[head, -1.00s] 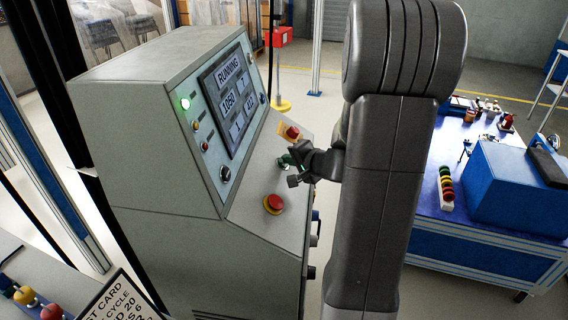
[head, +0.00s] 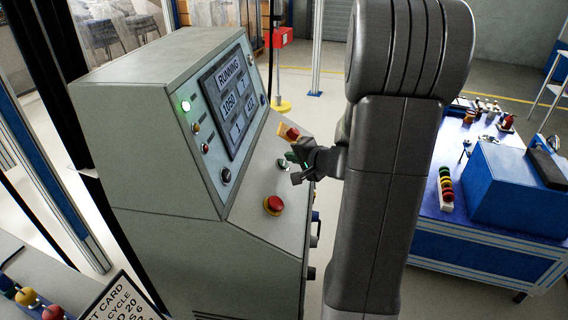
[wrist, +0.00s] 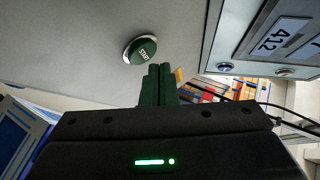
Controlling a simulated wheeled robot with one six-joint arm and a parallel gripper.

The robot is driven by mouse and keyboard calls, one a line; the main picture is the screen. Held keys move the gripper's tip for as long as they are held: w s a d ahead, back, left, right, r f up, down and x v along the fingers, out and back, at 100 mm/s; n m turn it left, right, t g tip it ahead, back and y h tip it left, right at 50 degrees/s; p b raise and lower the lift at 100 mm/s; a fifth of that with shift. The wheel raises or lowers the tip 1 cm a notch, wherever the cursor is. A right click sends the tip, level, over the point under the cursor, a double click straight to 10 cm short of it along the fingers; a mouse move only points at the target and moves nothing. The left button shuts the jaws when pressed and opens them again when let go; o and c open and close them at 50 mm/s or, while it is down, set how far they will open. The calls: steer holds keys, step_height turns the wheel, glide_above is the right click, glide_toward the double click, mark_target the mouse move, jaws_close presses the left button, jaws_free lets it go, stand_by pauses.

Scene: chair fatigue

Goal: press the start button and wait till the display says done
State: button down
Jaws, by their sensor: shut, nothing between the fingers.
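The grey control console (head: 150,130) has a tilted display (head: 235,95) whose top line reads RUNNING, with number fields below that are hard to read. In the wrist view part of the display (wrist: 275,38) shows 412. The round green start button (wrist: 140,49), lettered START, sits on the sloping panel. In the head view the button (head: 282,166) is partly hidden by my gripper (head: 291,158). My gripper is shut and empty, its fingertips (wrist: 160,68) close to the button, seemingly just clear of it.
A red mushroom button (head: 274,204) is nearer on the panel and another red button (head: 292,133) on yellow is farther. A green lamp (head: 185,105) is lit. A blue workbench (head: 480,255) stands at right; a printed card (head: 122,300) is at lower left.

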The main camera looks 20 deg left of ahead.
steer(key=d+r, duration=0.1)
steer(key=r+p, duration=0.1)
steer(key=d+r+p, duration=0.1)
steer(key=r, duration=0.1)
steer(key=shift+w+d, duration=0.3)
steer(key=shift+w, duration=0.05)
stand_by(0.5)
steer(key=shift+s+a+f+b, duration=0.1)
steer(key=shift+a+f+b, duration=0.3)
steer(key=shift+f, duration=0.3)
steer(key=shift+a+r+p, duration=0.1)
steer(key=shift+a+p, duration=0.05)
steer(key=shift+p, duration=0.3)
steer(key=p, duration=0.3)
steer(key=shift+d+r+p, duration=0.2)
steer(key=shift+r+p, duration=0.1)
steer(key=shift+r, duration=0.05)
steer(key=shift+p, duration=0.4)
steer(key=d+r, duration=0.1)
steer(key=r+p, duration=0.1)
steer(key=d+r+p, duration=0.1)
steer(key=shift+w+d+r, duration=0.35)
steer(key=shift+r, duration=0.05)
